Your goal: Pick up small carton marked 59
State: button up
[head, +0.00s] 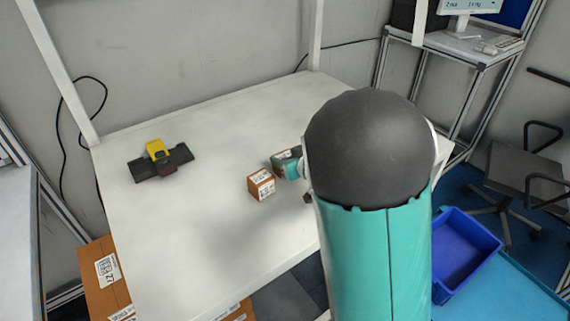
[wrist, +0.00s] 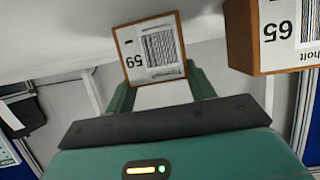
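A small brown carton (wrist: 152,50) with a white barcode label that reads 59 in the wrist view sits between the fingers of my gripper (wrist: 160,78). The green fingers lie against its two sides, and its labelled face looks toward the wrist camera. In the head view, my gripper (head: 287,168) and this carton (head: 277,159) are over the right part of the white table (head: 190,250), partly hidden by my arm. Whether the carton touches the table is unclear.
A second small carton (head: 261,184) stands on the table close by; in the wrist view this carton (wrist: 240,40) reads 65. A yellow and black device (head: 157,150) is at the back left. A blue bin (head: 465,250) stands on the floor. The table's left part is mostly clear.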

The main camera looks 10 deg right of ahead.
jog(key=shift+c, duration=0.8)
